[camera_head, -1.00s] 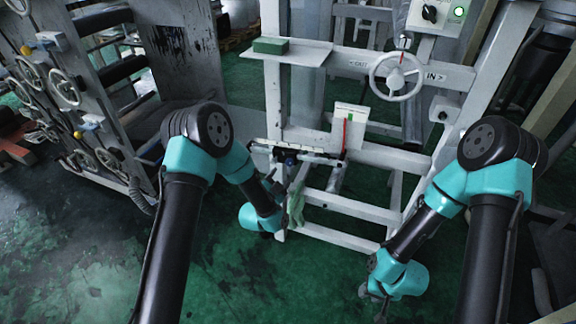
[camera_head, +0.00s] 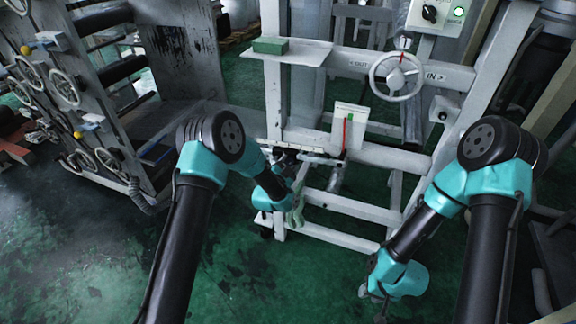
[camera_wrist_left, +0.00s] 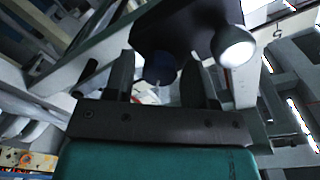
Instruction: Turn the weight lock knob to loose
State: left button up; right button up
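A dark block with a bright round metal end (camera_wrist_left: 235,45) fills the top of the left wrist view. Under it a dark blue round knob (camera_wrist_left: 160,68), which looks like the weight lock knob, shows between my left fingers. My left gripper (camera_wrist_left: 160,85) is open, its fingers apart on either side of the knob in that view; I cannot tell whether they touch it. In the head view the dark weight (camera_head: 288,155) sits on the pale scale beam (camera_head: 318,157), and my left wrist partly hides it. My right gripper (camera_head: 374,296) hangs low at the right, open and empty.
A white handwheel (camera_head: 396,76) marked OUT and IN and a control box (camera_head: 436,14) are above. A green block (camera_head: 271,45) lies on a shelf. Open green floor (camera_head: 290,285) lies in front.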

pick_arm(q)
jog(key=c, duration=0.7)
jog(key=shift+c, duration=0.2)
jog(key=shift+n, duration=0.3)
jog(key=n, duration=1.3)
jog(key=shift+n, duration=0.3)
jog(key=n, duration=0.4)
jog(key=shift+t, duration=0.3)
